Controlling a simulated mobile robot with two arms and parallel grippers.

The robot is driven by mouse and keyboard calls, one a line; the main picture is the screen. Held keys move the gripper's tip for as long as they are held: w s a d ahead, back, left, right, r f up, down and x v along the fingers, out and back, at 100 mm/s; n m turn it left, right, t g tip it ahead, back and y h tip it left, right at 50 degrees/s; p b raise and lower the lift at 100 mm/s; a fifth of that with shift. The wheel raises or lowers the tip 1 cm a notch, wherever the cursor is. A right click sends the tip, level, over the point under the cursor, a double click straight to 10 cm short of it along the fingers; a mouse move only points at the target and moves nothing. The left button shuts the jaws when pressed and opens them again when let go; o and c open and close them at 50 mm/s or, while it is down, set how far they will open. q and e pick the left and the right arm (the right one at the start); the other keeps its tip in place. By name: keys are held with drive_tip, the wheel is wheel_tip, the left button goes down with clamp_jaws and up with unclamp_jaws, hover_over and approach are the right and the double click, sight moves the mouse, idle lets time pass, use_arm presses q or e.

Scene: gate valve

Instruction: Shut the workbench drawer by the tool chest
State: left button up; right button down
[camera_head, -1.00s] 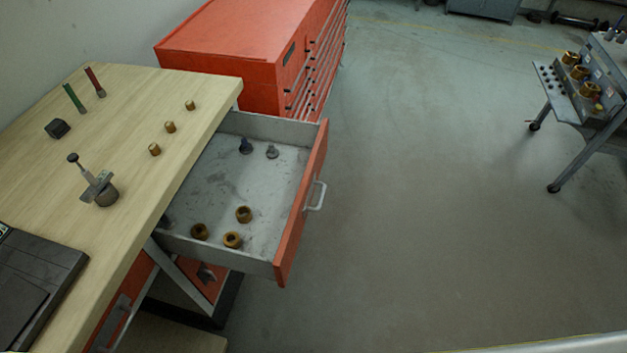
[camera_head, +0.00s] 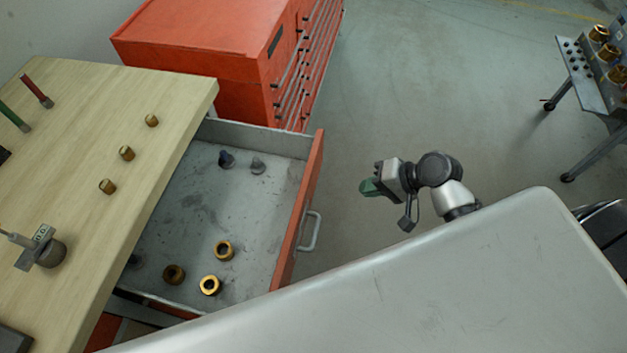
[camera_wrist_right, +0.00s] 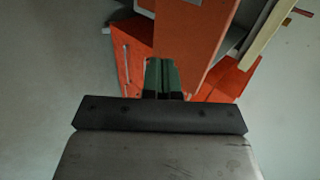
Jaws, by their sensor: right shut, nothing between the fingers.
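The workbench drawer (camera_head: 215,215) is pulled well out from under the bench top, beside the tool chest (camera_head: 215,50). Its orange front (camera_head: 300,215) carries a pale handle (camera_head: 310,231). Several brass nuts and two bolts lie in the drawer. My right gripper (camera_head: 367,188) has green fingers, is shut and empty, and hangs over the floor to the right of the drawer front, apart from it. In the right wrist view the shut fingers (camera_wrist_right: 161,76) point toward orange panels, with an orange front (camera_wrist_right: 190,40) just beyond them. My left gripper is not in view.
The wooden bench top (camera_head: 90,130) holds brass fittings, a gauge-like tool and red and green markers. A grey cart (camera_head: 590,85) with brass parts stands at the right. A large pale surface fills the lower right.

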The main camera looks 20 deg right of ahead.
sight(311, 195)
drive_tip(key=x, duration=0.3)
drive_tip(key=a+r+p+x, duration=0.1)
drive_tip(key=x, duration=0.7)
drive_tip(key=shift+w+a+r+p, duration=0.15)
drive_tip(key=shift+w+a+p, duration=0.15)
drive_tip(key=shift+p, duration=0.05)
drive_tip(key=shift+w+a, duration=0.35)
drive_tip(key=shift+a, duration=0.15)
